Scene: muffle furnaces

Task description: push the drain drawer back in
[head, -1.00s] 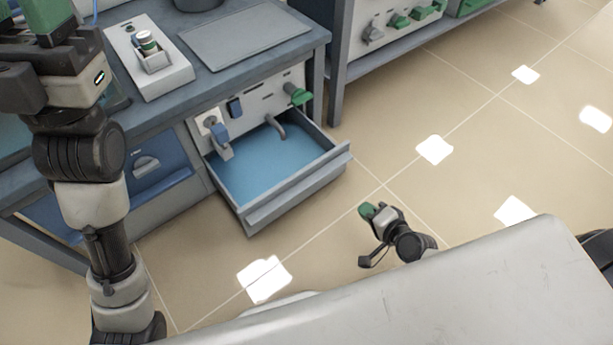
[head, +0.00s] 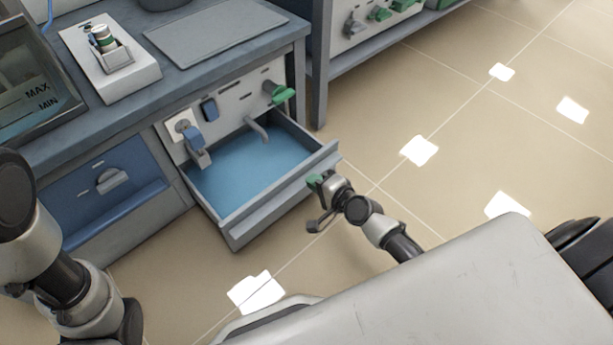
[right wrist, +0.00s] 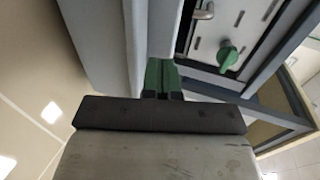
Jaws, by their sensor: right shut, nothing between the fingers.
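The drain drawer (head: 278,203) is pulled out of the bench in the head view. It is a grey open box with a blue floor, and its front faces the lower right. My right gripper (head: 315,183) is shut and empty, close to the right part of the drawer front. In the right wrist view its green fingertips (right wrist: 163,76) point at a pale grey surface (right wrist: 100,35) that looks like the drawer's front. I cannot tell whether they touch. My left gripper is out of view; only my left arm's links show at the left.
Above the drawer is a panel with a blue tap (head: 192,137), a spout (head: 257,129) and a green knob (head: 278,92). A closed blue drawer (head: 108,190) is to the left. A neighbouring bench (head: 321,85) stands at the back. The tiled floor to the right is clear.

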